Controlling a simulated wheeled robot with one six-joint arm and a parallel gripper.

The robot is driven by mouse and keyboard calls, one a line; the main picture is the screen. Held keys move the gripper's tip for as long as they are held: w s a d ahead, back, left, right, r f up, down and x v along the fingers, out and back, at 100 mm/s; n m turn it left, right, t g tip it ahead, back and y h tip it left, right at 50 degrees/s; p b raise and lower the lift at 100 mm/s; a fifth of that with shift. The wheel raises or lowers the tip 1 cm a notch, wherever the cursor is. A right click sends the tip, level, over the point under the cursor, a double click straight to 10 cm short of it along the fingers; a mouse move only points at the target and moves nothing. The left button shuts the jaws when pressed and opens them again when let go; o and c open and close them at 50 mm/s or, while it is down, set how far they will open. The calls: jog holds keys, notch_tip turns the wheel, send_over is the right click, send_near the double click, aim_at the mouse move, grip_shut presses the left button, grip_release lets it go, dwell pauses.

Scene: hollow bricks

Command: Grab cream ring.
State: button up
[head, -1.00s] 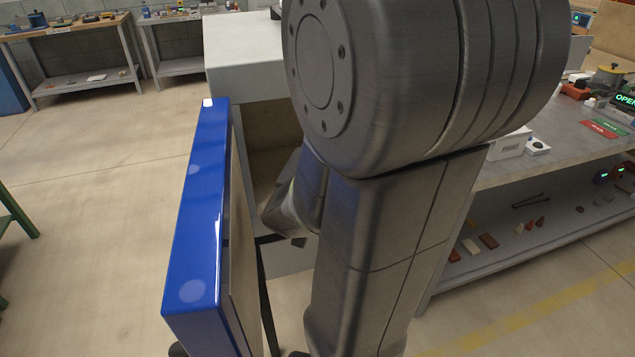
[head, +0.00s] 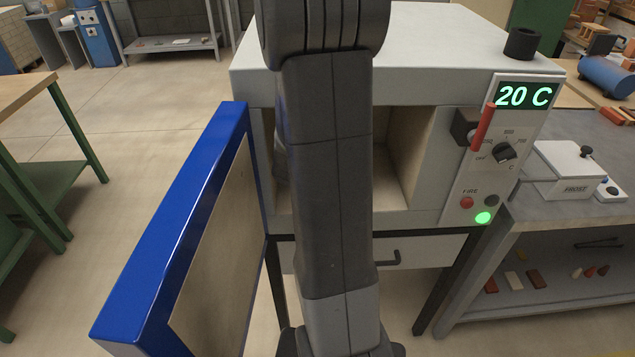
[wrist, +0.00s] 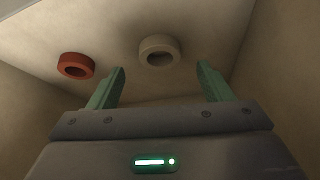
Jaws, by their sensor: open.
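The cream ring (wrist: 159,50) lies on the pale floor inside a box-like chamber in the wrist view. My gripper (wrist: 160,80) is open, with its two green fingers spread wide. The cream ring shows beyond the fingertips, in line with the gap between them, and nothing is held. A red ring (wrist: 75,66) lies left of it, just beyond and outside the left fingertip. In the head view my arm covers much of the chamber opening, and neither the cream ring nor my gripper shows there.
The kiln (head: 430,30) stands open, its blue-edged door (head: 170,235) swung out to the left. A control panel (head: 508,150) reads 20 C. A dark ring (head: 522,43) sits on the kiln top. Chamber walls stand close on both sides of my gripper.

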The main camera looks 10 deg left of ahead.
jog(key=b+x, duration=0.1)
jog(key=x, duration=0.3)
jog(key=c, duration=1)
jog(key=shift+r, duration=0.15)
jog(key=shift+c, duration=0.2)
